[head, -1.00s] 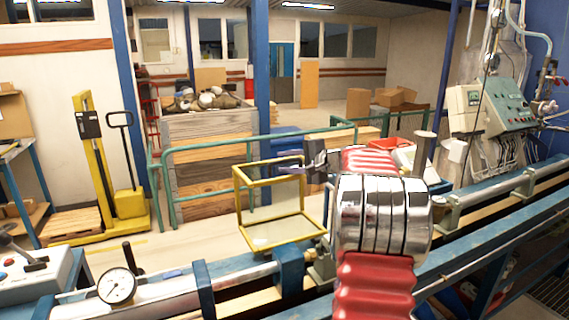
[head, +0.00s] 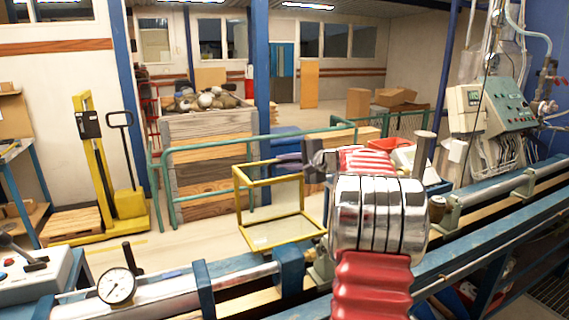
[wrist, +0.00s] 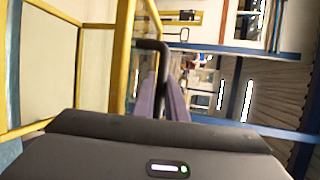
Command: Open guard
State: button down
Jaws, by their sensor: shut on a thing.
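The guard is a yellow frame (head: 237,205) with clear panels, standing over the blue bench left of my arm in the head view. In the wrist view its yellow bars (wrist: 122,55) rise close on the left. A black bent handle (wrist: 153,44) beside the bars runs down between my purple fingers. My gripper (head: 282,159) is at the guard's upper edge in the head view. It also shows in the wrist view (wrist: 163,88), shut on the handle. The exact contact is partly hidden by the fingers.
A dial gauge (head: 116,286) sits on the bench at the lower left. A green railing (head: 205,149) and a wooden crate (head: 207,190) stand behind the guard. A control panel (head: 508,103) is at the right.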

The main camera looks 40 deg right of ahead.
jog(key=shift+f, duration=0.1)
jog(key=s+a, duration=0.1)
jog(key=s, duration=0.5)
jog(key=shift+a+r, duration=0.3)
jog(key=shift+a, duration=0.05)
jog(key=c, duration=1.8)
grip_release()
jog(key=shift+r, duration=0.15)
jog(key=v, duration=1.3)
jog(key=shift+s, duration=0.35)
